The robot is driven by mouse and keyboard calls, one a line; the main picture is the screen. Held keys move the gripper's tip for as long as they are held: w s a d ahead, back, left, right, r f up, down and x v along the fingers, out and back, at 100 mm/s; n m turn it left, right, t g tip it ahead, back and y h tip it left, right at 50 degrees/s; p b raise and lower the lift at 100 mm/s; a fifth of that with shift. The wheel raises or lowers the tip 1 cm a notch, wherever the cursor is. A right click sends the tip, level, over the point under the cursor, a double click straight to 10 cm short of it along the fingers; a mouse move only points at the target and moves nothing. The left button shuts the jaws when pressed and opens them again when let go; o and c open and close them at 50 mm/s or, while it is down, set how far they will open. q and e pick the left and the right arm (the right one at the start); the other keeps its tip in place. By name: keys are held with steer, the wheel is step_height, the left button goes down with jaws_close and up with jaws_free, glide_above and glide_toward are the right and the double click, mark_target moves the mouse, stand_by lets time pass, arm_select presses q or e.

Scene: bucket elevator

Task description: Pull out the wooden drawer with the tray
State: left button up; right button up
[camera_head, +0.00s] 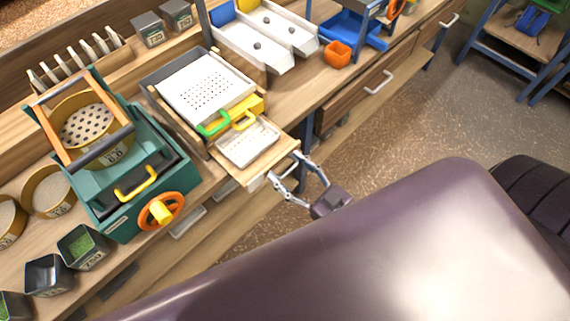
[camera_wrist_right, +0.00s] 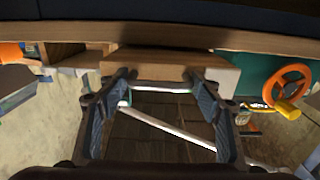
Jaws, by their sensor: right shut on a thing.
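The wooden drawer (camera_head: 272,163) sticks out from the bench front, under a perforated white screen. A shallow white tray (camera_head: 248,143) lies on it, close to its outer end. My right gripper (camera_head: 281,171) is at the drawer's outer edge, its fingers shut on it. The tray is not visible in the wrist view. My left gripper is not in view.
A teal machine with an orange handwheel (camera_head: 160,211) stands left of the drawer. The white screen (camera_head: 207,86) with green and yellow handles sits behind. The floor (camera_head: 390,120) beyond the bench front is clear.

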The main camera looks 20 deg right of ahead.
steer(key=shift+w+d, duration=0.1)
steer(key=o, duration=1.4)
steer(key=v, duration=1.2)
steer(key=shift+r, duration=0.1)
